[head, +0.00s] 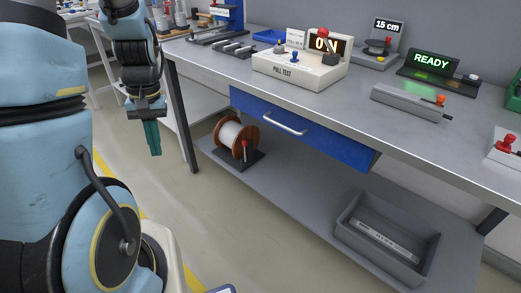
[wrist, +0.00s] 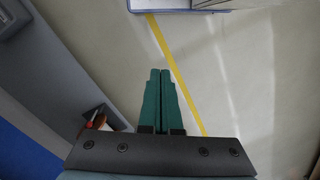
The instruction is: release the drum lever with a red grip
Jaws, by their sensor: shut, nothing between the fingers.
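A drum (head: 236,137) with copper-brown flanges and white windings stands on the lower shelf under the workbench in the head view. A small lever with a red grip (head: 244,146) stands upright at its front side, on a dark base. In the wrist view the red grip (wrist: 89,124) and part of the drum (wrist: 100,120) show at the lower left, partly hidden by my gripper's body. My gripper (head: 153,152) hangs pointing down to the left of the drum, apart from it. Its teal fingers also show in the wrist view (wrist: 160,75), together with nothing between them.
A table leg (head: 182,125) stands between my gripper and the drum. A blue drawer (head: 300,130) is above the shelf (head: 290,185). A grey bin (head: 388,240) holding a labelled bar sits at the shelf's right. The floor below my gripper is clear, with a yellow line (wrist: 175,70).

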